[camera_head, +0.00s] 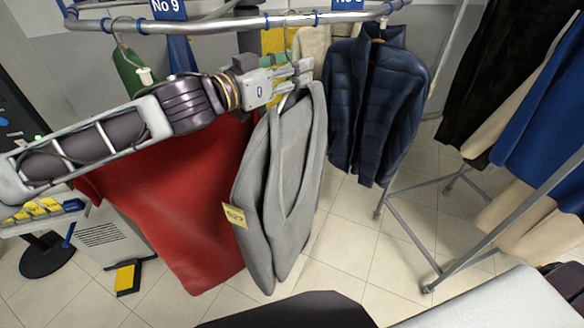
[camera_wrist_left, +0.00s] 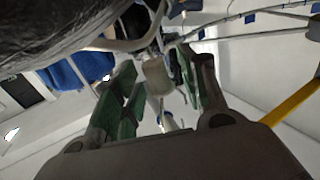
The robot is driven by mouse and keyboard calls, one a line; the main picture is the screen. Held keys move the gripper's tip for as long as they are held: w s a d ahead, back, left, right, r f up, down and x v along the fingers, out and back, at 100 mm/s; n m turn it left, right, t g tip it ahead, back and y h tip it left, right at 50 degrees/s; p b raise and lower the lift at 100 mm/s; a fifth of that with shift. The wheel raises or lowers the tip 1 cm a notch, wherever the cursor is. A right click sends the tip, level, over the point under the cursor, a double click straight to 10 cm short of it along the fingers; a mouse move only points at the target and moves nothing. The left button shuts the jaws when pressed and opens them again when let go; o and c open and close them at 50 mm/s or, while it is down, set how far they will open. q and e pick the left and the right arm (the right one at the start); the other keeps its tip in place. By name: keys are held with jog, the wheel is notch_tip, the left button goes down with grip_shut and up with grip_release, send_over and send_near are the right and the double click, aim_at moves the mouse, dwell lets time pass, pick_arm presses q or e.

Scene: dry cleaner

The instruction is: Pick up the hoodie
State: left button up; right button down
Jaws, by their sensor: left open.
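The grey hoodie (camera_head: 280,190) hangs from the rail on a hanger, with a yellow number tag (camera_head: 236,214) on its left side. My left gripper (camera_head: 300,72) is open at the top of the hoodie, by the hanger's neck and below the rail. In the left wrist view the open fingers with green pads (camera_wrist_left: 155,88) have a pale piece (camera_wrist_left: 158,76), perhaps part of the hanger, between or just behind them. I cannot tell whether they touch it. A dark cloth (camera_wrist_left: 60,30) fills the top left there. My right gripper is not in view.
The metal rail (camera_head: 230,23) curves across the top. A red garment (camera_head: 175,200) hangs left of the hoodie, partly behind my arm. A navy puffer jacket (camera_head: 375,100) hangs to the right. A metal rack frame (camera_head: 425,240) stands at right. The tiled floor (camera_head: 345,235) is partly clear.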

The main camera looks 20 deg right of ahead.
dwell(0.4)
pick_arm(q)
grip_shut()
jog(key=shift+r, duration=0.1)
